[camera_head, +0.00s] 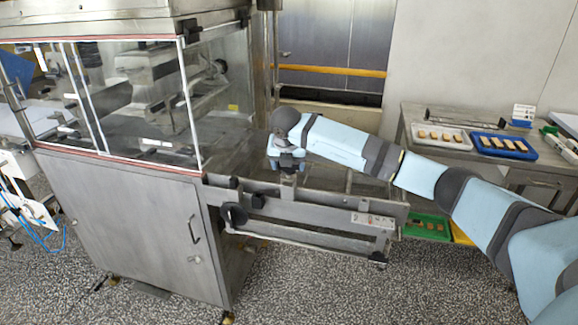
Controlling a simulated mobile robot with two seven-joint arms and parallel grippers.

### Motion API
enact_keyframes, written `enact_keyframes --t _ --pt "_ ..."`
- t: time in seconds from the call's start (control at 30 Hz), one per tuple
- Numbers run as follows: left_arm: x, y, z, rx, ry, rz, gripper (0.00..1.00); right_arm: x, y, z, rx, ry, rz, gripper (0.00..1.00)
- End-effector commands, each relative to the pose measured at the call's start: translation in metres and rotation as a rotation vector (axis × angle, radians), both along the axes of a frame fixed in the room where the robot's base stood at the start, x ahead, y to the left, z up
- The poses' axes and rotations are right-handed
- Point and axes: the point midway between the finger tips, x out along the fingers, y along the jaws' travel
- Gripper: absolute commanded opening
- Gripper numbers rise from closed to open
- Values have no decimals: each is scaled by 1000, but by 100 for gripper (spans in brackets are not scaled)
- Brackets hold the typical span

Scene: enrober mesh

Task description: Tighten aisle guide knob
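The steel enrober machine (125,215) with its clear-panelled hood fills the left. Its conveyor frame (320,212) runs out to the right. A large round black knob (234,215) sits on the near side of the frame, with a smaller black fitting (258,201) beside it. I cannot tell which fitting is the aisle guide knob. My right gripper (288,172) points down at the conveyor's near rail, around or just above a small fitting there. Its fingertips are too small and partly hidden to tell open from shut. My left gripper is out of view.
A steel table (455,150) at the right holds a white tray (440,146) and a blue tray (503,156) of small brown pieces. A green tray (426,237) sits low, past the conveyor's end. The speckled floor in front is clear.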

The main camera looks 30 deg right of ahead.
Motion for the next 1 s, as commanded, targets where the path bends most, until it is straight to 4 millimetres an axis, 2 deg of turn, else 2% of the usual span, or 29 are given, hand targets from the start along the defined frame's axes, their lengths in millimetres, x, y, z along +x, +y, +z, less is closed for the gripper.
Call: enact_keyframes --t 0.33,0.9,0.93,1.0 --pt "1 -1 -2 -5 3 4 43 1 0 1 0 -3 -154 45" --pt "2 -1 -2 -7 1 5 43 1 0 2 1 -3 -184 45" --pt "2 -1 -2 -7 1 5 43 1 0 2 1 -3 -184 71" --pt "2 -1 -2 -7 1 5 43 1 0 2 1 -3 -184 87"
